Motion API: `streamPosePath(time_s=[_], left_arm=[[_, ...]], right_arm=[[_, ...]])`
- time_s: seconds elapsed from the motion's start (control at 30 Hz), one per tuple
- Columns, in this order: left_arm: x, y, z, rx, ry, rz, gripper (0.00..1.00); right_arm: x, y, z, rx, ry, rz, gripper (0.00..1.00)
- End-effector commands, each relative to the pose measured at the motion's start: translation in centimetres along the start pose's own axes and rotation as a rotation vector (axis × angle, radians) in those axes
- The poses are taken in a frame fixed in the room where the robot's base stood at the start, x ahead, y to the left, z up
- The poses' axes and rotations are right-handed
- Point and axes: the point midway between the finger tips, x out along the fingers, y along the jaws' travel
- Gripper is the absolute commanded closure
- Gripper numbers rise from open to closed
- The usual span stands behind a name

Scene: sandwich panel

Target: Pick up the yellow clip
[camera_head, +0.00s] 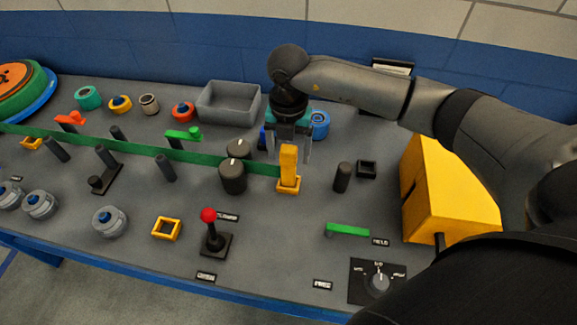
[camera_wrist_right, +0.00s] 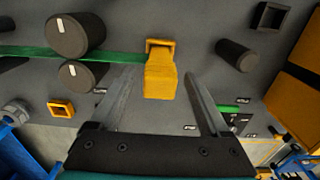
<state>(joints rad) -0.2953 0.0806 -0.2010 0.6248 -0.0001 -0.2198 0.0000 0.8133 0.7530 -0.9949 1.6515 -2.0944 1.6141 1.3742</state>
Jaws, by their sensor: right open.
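The yellow clip (camera_head: 289,172) stands upright on the grey panel at the right end of a green strip, with a squarish foot. It also shows in the right wrist view (camera_wrist_right: 160,78), between and just beyond the fingertips. My right gripper (camera_head: 292,152) is open and empty, just behind and above the clip in the head view. In the right wrist view its two fingers (camera_wrist_right: 160,74) spread to either side of the clip, with gaps showing. I see no contact. My left gripper is not in view.
Two black knobs (camera_head: 233,176) stand close left of the clip, and a black post (camera_head: 342,177) to its right. A red-topped joystick (camera_head: 212,238) stands in front. A grey bin (camera_head: 229,101) is behind. A large yellow box (camera_head: 452,190) is at right.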

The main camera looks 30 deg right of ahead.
Motion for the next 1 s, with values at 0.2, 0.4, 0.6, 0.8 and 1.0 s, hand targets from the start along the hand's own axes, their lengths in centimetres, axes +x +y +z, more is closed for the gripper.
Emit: streamPosePath(time_s=[0.2,0.4,0.6,0.8,1.0], left_arm=[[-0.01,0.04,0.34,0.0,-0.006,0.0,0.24],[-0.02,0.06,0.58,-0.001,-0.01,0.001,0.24],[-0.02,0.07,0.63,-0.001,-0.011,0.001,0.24],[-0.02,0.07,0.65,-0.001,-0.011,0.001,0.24],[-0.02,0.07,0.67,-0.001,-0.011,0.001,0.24]], right_arm=[[-0.03,0.03,0.0,0.0,0.0,0.001,0.26],[-0.06,0.03,0.01,0.0,0.0,0.001,0.48],[-0.07,0.03,0.01,0.001,0.0,0.001,0.71],[-0.08,0.03,0.02,0.001,0.0,0.001,0.93],[-0.09,0.03,0.03,0.001,-0.001,0.001,1.0]])
